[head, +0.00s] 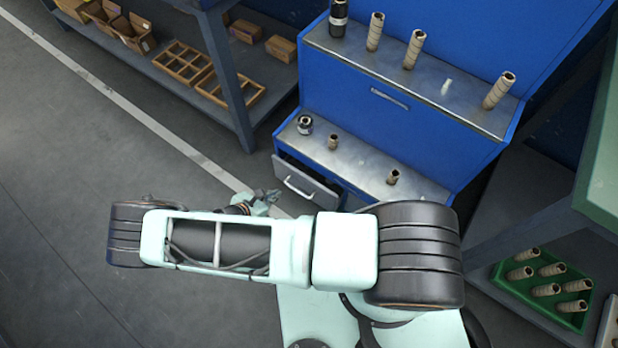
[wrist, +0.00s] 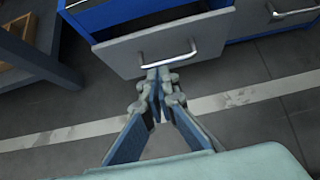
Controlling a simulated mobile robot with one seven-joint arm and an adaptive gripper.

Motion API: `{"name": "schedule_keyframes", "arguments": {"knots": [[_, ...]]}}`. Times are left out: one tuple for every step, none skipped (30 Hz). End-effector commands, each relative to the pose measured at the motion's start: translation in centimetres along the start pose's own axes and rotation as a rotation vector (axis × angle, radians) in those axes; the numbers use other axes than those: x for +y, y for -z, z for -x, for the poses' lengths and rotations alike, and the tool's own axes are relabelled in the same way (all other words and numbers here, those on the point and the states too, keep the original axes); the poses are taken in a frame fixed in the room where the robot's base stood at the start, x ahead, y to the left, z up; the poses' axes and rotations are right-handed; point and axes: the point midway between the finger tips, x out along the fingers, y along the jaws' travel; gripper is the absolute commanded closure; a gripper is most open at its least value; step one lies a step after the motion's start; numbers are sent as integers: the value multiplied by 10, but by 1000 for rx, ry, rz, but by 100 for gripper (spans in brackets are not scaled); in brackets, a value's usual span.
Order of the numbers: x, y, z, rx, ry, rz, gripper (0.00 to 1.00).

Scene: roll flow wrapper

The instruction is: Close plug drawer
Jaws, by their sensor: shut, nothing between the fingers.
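The drawer (head: 322,196) has a grey front and a bar handle (head: 297,188). It is pulled partly out of the lower left of the blue cabinet (head: 385,127). In the wrist view the drawer front (wrist: 125,57) fills the upper middle, with its handle (wrist: 168,60) across it and a strip of the open inside above. My gripper (head: 268,197) is shut and empty, just left of the drawer in the head view. In the wrist view my gripper (wrist: 158,75) has its tips just below the handle; I cannot tell whether they touch it. The drawer's contents are hidden.
Brown rolls (head: 413,50) stand on the cabinet's upper ledge and smaller ones on the lower ledge. A second drawer handle (wrist: 292,13) shows to the right. A shelf (head: 240,100) stands left of the cabinet, and a green tray (head: 545,285) lies at right. The floor at left is clear.

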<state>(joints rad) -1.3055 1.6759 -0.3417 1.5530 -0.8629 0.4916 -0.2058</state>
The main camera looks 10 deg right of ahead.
Motion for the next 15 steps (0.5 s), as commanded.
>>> {"name": "schedule_keyframes", "arguments": {"knots": [[0,1,1,-1,-3,2,100],[0,2,1,-1,-4,3,100],[0,2,0,-1,-4,3,100],[0,3,-2,-2,-4,3,100],[0,3,-5,-2,-4,3,100],[-1,3,-10,-3,-3,4,100],[-1,3,-14,-3,-2,4,100],[-1,4,-19,-3,-2,4,100],[-2,4,-27,-3,-2,4,100],[-2,4,-33,-3,-2,4,100],[-1,4,-40,-4,-2,3,100],[-1,4,-48,-4,-2,4,100],[-2,4,-55,-4,-1,4,100],[-2,4,-62,-3,-1,3,100],[-1,4,-71,-3,-2,2,100]]}}
